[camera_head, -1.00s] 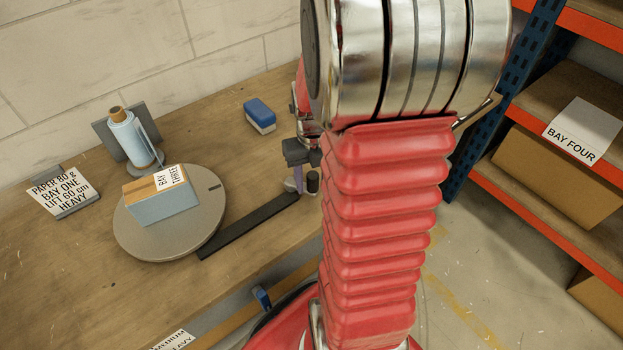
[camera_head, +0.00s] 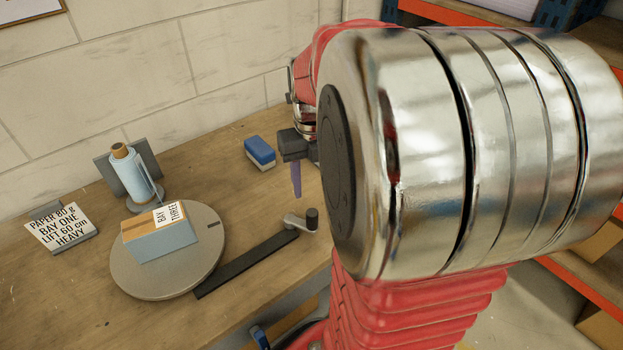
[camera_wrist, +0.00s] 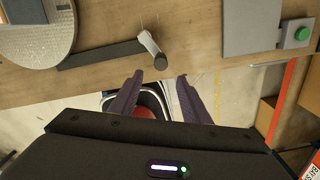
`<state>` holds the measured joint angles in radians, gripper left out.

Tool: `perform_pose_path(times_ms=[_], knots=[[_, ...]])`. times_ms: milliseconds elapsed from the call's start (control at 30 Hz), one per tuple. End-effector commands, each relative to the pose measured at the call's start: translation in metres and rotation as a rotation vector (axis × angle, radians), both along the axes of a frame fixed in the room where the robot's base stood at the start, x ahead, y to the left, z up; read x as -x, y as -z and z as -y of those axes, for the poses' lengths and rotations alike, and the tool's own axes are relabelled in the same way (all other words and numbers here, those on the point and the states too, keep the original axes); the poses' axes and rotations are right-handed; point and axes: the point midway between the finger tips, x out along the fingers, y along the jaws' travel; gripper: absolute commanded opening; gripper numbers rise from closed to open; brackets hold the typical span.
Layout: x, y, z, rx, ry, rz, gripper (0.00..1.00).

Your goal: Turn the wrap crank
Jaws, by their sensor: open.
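The wrap crank, a short metal arm with a dark upright knob (camera_head: 311,218), sits at the end of a black bar (camera_head: 247,264) that runs to the grey round turntable (camera_head: 205,272). A box labelled BAY THREE (camera_head: 162,243) rests on the turntable. My gripper (camera_head: 296,180) is above and beyond the crank, apart from it, with one purple finger visible and the other hidden by my arm. In the wrist view, my gripper's two fingers (camera_wrist: 159,88) are spread and empty. The crank knob (camera_wrist: 160,62) lies just beyond the gap between them.
A blue film roll (camera_head: 129,172) stands behind the turntable, beside a sign (camera_head: 60,228). A blue and white block (camera_head: 260,153) lies near the wall. The wrist view shows a grey panel with a green button (camera_wrist: 302,33). Shelves (camera_head: 590,55) stand at the right.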

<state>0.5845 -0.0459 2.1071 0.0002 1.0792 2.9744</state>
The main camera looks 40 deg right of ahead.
Motion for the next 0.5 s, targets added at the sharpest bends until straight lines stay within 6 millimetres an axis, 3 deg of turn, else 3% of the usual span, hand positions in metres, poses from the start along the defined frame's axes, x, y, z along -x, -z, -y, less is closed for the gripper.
perform_pose_path(times_ms=[400,500], knots=[[0.0002,-0.0096,-0.0003,0.0,0.0,-0.001,0.43],[0.0009,-0.0094,0.0007,0.0,0.003,-0.001,0.36]])
